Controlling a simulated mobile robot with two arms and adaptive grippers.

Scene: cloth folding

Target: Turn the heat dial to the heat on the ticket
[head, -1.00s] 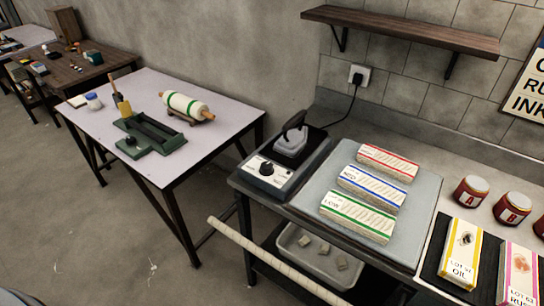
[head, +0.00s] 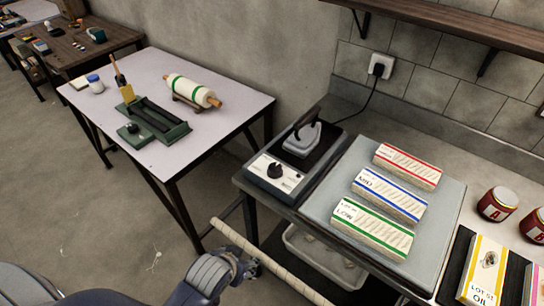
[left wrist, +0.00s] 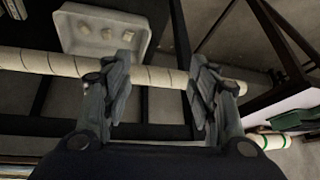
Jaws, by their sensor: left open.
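The black heat dial (head: 274,171) sits on the pale front panel of the heating unit (head: 292,198) at the left end of the workbench. Its pointer setting is too small to read. An iron (head: 301,139) with a dark handle rests on the unit behind the dial. I cannot make out a heat ticket. My left gripper (head: 246,267) is low in front of the bench, below and left of the dial and apart from it. In the left wrist view its two fingers (left wrist: 162,88) are spread, with a wrapped pole behind them. My right gripper is out of view.
Cloth bundles with red (head: 408,166), blue labelled MID (head: 389,194) and green labelled LOW (head: 372,228) bands lie on a grey pad (head: 322,203). The wrapped pole (head: 285,275) runs along the bench front. A tray (left wrist: 101,32) is underneath. A side table (head: 165,82) stands left.

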